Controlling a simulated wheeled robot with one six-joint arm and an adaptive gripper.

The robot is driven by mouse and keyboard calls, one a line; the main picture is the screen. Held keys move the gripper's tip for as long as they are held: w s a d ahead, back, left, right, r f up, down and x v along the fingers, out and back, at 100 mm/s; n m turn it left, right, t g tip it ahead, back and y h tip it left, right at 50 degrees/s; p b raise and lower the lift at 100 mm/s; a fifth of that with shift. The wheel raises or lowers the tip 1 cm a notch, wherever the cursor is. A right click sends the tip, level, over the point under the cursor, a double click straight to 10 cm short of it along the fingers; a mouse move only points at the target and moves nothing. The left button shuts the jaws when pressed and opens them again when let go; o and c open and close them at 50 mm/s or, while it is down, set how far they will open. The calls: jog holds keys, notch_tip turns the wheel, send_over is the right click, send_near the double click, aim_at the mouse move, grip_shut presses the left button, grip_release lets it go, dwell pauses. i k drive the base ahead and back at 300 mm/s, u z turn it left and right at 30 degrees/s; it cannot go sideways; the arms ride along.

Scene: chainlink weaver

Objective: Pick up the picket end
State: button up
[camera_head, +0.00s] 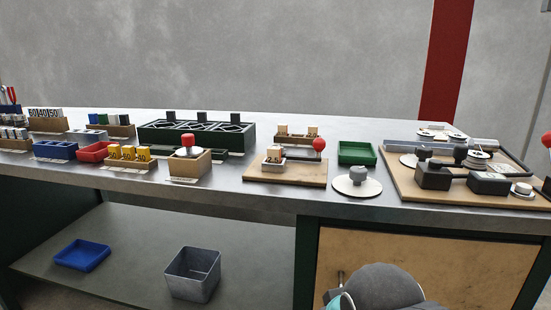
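I cannot tell for sure which item is the picket end; no part is clearly marked as one at this size. Candidates are the small parts on the metal workbench (290,193). Yellow numbered blocks (129,152) stand in a wooden holder at centre left. A dark green rack (196,134) with lattice panels stands at the back. Only a rounded grey and teal part of my arm shows at the bottom edge; my gripper's fingers are out of view.
A red tray (95,152), a blue divided bin (55,150) and a green tray (357,153) stand on the bench. A wooden board (405,190) at right carries dark blocks. A round white disc (357,187) sits near the front edge. The lower shelf holds a blue tray (82,255) and grey bin (192,274).

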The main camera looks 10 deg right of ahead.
aim_at(273, 153)
jog(key=z, duration=3.7)
jog(key=k, duration=2.25)
jog(key=u, duration=1.75)
